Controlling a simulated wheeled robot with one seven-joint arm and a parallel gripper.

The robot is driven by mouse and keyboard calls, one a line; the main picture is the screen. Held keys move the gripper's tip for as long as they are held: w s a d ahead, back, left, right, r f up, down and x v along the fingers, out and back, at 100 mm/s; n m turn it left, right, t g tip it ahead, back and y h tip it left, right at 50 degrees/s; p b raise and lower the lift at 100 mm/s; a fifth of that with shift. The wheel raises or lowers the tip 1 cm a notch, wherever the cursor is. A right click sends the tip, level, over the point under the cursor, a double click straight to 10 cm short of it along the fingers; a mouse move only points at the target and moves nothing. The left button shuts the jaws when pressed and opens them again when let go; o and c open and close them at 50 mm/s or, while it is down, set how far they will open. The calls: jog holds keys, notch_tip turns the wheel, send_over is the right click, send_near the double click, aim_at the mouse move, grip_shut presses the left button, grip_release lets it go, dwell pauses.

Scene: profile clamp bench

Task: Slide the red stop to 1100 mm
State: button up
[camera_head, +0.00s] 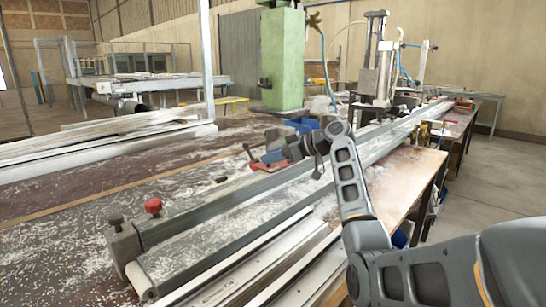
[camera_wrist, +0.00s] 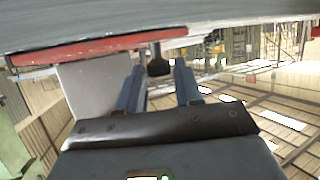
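The red stop (camera_head: 266,166) sits on the long grey metal rail (camera_head: 230,190), about midway along it in the head view. A dark lever with a knob (camera_head: 247,149) rises at its left end. My gripper (camera_head: 277,153) is just above and beside the stop, partly covering it. In the wrist view the red stop (camera_wrist: 100,48) is a long red strip along the top. A dark knob (camera_wrist: 157,67) shows between the tips of my gripper (camera_wrist: 160,78). The two fingers are apart, and I cannot tell whether they touch the knob. No scale marks are readable.
A clamp machine (camera_head: 376,75) stands farther along. Pale profiles (camera_head: 270,260) lie alongside the rail. A green column (camera_head: 283,60) and blue bin (camera_head: 302,125) are behind.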

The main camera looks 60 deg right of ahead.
jog(key=v, duration=0.7)
jog(key=shift+s, duration=0.35)
jog(key=shift+r, duration=0.2)
